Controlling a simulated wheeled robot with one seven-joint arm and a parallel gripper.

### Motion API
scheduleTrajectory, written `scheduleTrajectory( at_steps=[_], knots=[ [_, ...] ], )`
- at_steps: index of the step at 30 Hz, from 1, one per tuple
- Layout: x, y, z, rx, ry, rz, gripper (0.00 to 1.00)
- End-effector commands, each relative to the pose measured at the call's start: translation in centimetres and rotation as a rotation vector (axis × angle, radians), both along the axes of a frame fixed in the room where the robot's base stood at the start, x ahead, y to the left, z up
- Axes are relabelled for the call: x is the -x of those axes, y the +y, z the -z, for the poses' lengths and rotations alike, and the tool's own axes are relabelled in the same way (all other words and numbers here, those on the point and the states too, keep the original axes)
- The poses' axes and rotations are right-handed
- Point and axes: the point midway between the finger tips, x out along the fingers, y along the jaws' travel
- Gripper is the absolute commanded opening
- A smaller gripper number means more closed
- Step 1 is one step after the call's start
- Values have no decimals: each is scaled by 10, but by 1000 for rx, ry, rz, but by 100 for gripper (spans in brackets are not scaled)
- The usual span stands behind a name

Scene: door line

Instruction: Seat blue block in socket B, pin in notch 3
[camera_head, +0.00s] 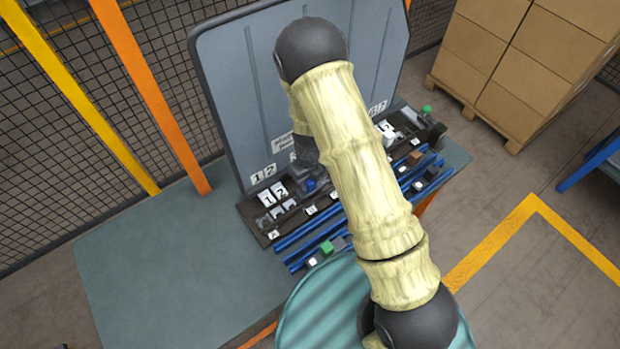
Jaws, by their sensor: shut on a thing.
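My gripper (308,172) is small, dark and partly hidden behind my pale arm, low over the dark fixture (258,222). A small blue patch (310,184) shows at its fingertips. It looks like the blue block, held in the shut jaws, but its pin is too small to make out. A white label that reads as B (311,210) is on the fixture's front edge, just below the gripper in the picture. A label A (273,235) is to its left. The socket behind B is dark and hard to see. Notch 3 cannot be made out.
A tall grey panel (235,95) stands behind the fixture. Blue rails (310,232) run along its front, with a green block (327,247) there. Other small parts sit at the right, including a brown block (414,158). The green table (150,270) is clear at left.

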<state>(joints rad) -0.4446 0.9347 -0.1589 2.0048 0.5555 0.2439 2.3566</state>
Motion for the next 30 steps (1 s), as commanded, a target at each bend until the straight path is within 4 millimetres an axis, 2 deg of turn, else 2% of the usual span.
scheduleTrajectory(
  at_steps=[9,20,21,24,25,30],
  knots=[
    [0,0,14,0,0,0,0],
    [-1,0,15,-1,-1,0,0],
    [-1,0,15,-1,-1,0,31],
    [-1,0,15,-1,-1,-1,50],
    [-1,0,15,-1,-1,-1,54],
    [0,0,15,-1,-1,-1,54]
  ],
)
